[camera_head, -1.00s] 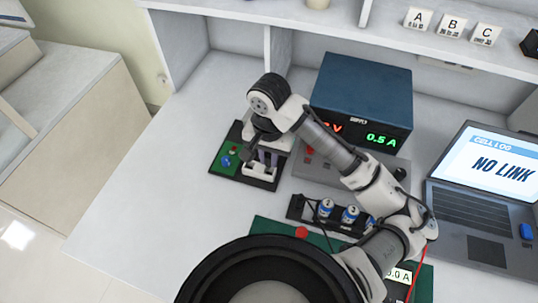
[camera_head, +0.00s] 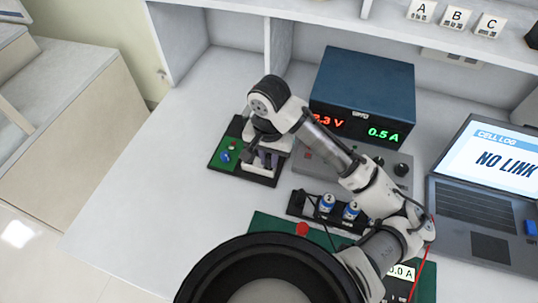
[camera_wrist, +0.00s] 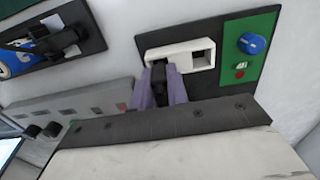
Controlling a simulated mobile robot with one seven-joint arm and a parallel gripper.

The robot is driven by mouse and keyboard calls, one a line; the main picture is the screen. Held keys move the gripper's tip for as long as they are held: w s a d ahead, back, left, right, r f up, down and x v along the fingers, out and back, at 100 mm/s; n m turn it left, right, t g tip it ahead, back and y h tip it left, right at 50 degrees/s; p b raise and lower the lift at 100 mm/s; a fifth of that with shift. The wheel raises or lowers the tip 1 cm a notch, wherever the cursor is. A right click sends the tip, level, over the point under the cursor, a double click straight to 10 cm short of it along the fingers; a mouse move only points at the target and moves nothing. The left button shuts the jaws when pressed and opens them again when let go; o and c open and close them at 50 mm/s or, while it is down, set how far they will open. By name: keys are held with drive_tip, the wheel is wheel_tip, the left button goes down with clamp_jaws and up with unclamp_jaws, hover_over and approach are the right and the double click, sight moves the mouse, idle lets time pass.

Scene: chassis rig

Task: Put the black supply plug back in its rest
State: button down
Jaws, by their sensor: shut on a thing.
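My gripper (camera_wrist: 160,90), with purple fingers, is shut on the black supply plug (camera_wrist: 159,70). The plug is at the left opening of the white rest (camera_wrist: 150,52); I cannot tell how far in it sits. The rest's right opening is empty. The rest stands on a dark base plate beside a green panel (camera_wrist: 250,50) with a blue knob. In the head view my gripper (camera_head: 264,158) is over the same base plate (camera_head: 262,179), and the plug is mostly hidden there by the gripper.
The blue supply (camera_head: 362,90) with a lit display stands behind my arm. A holder (camera_head: 297,205) with blue-and-white cells is nearer me. A laptop (camera_head: 485,195) reading NO LINK is at right. The bench left of the rest is clear.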

sight(269, 156)
drive_tip(key=shift+f+b, duration=0.3)
drive_tip(key=shift+f, duration=0.2)
drive_tip(key=c, duration=1.3)
unclamp_jaws()
drive_tip(key=shift+r, duration=0.15)
wheel_tip(269, 156, up, 14)
drive_tip(key=p, duration=0.1)
drive_tip(key=shift+f, duration=0.25)
